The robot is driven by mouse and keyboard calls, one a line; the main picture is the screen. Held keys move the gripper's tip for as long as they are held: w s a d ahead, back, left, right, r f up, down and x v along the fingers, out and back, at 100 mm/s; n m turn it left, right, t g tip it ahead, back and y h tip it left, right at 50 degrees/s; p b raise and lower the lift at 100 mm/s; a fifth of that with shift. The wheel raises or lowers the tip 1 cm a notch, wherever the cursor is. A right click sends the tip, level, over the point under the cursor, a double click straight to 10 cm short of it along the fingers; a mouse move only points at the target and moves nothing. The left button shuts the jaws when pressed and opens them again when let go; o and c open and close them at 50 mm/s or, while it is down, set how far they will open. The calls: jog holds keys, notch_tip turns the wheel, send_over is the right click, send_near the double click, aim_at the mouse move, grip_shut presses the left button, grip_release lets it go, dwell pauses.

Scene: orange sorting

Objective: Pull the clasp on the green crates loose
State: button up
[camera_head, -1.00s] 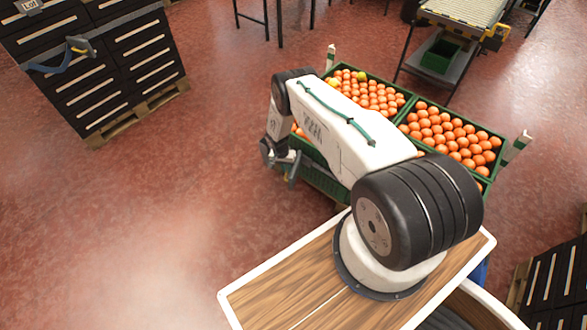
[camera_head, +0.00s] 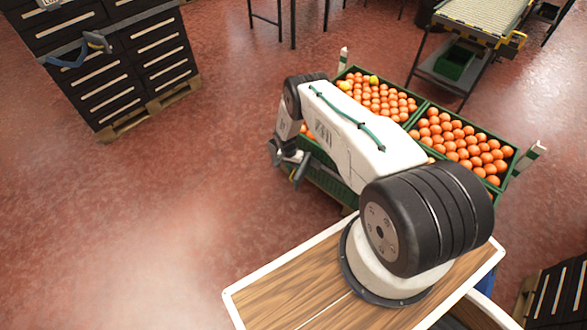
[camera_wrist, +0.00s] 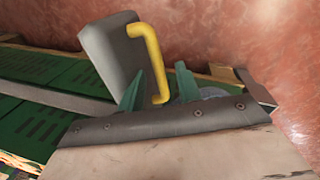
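The green crates (camera_head: 421,103) stand on a pallet, full of oranges, partly hidden behind my arm. In the wrist view the green crate wall (camera_wrist: 65,82) has a grey strap (camera_wrist: 68,99) across it. The clasp (camera_wrist: 112,50) is a grey block with a yellow handle (camera_wrist: 149,45), at the crates' side. My gripper (camera_wrist: 160,88) has two green fingertips set apart. The lower end of the yellow handle shows between them, and I cannot tell whether they touch it. In the head view my gripper (camera_head: 289,166) is at the crates' left side; the clasp is not clear there.
Stacked black crates (camera_head: 120,70) on a pallet stand at the left, with a blue strap and grey clasp (camera_head: 97,41). White-tipped corner posts (camera_head: 343,60) rise at the green crates. A conveyor table (camera_head: 465,22) stands behind. The red floor at left is open.

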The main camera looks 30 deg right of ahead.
notch_tip(320, 180, up, 8)
jog(key=w, duration=0.1)
jog(key=shift+a+f, duration=0.15)
jog(key=shift+a, duration=0.25)
jog(key=shift+w, duration=0.1)
dwell(0.4)
